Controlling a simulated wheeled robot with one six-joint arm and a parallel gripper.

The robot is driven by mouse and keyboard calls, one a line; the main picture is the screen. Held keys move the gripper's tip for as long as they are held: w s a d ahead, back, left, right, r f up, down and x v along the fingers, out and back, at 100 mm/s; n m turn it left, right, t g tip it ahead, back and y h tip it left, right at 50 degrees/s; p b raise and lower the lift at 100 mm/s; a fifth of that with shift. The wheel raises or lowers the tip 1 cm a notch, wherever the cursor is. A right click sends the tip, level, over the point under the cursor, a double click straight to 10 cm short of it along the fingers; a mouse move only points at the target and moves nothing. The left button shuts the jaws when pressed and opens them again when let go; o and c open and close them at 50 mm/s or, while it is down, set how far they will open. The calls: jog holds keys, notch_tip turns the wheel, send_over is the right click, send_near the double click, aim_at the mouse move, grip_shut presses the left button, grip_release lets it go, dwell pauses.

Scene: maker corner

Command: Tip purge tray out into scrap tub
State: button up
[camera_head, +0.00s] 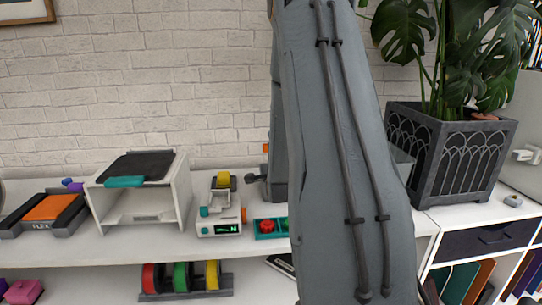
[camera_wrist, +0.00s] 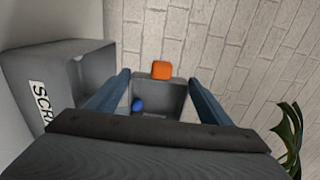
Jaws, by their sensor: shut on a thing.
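My gripper (camera_wrist: 156,92) is shut on the purge tray, with one blue-grey finger along each side. The purge tray (camera_wrist: 172,92) is a small grey box with an orange block (camera_wrist: 162,70) at its far edge. A blue scrap (camera_wrist: 138,104) lies in it. The scrap tub (camera_wrist: 85,72), a grey bin lettered "SCR", stands to the left of the tray in the wrist view. The tray is beside the tub there, not over it. In the head view my arm hides my gripper, and I cannot make out the tray or tub for sure.
A white shelf (camera_head: 150,245) runs along a brick wall. It bears a white machine (camera_head: 137,195), a black tray with an orange pad (camera_head: 49,208), a small device with a display (camera_head: 220,215) and a teal bin (camera_head: 266,235). A planter (camera_head: 462,160) stands at right.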

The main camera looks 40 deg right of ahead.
jog(key=shift+s+a+f+t+h+b, duration=0.2)
jog(key=shift+t+h+b, duration=0.5)
jog(key=shift+b, duration=1.9)
jog(key=shift+s+a+f+t+h+b, duration=0.1)
jog(key=shift+s+f+t+h+b, duration=0.2)
jog(key=shift+t+b, duration=1.5)
